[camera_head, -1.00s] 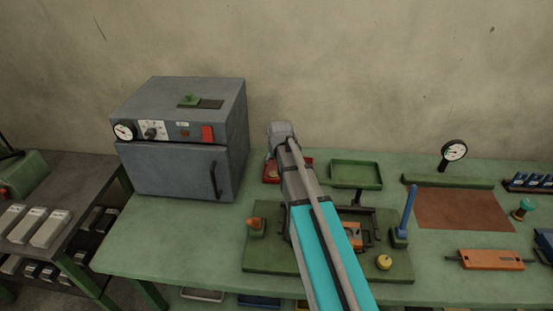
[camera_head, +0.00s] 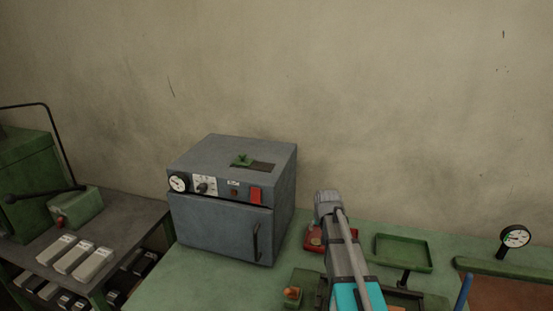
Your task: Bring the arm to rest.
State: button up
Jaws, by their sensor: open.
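My arm (camera_head: 345,262) rises from the bottom edge, with a grey and turquoise link over the green workbench. Its grey far end (camera_head: 328,203) is above a small red tray (camera_head: 314,243). My gripper's fingers cannot be made out; they are hidden behind the arm or too small to tell.
A grey oven (camera_head: 225,225) with a shut door stands left of my arm. A green tray (camera_head: 404,266) lies to the right, with a dial gauge (camera_head: 515,237) further right. A side bench (camera_head: 60,258) with pale blocks stands at far left. The wall behind is bare.

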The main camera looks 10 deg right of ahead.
notch_tip(320, 180, up, 9)
jog(key=p, duration=0.9)
jog(key=shift+r+p, duration=0.45)
jog(key=shift+r, duration=0.1)
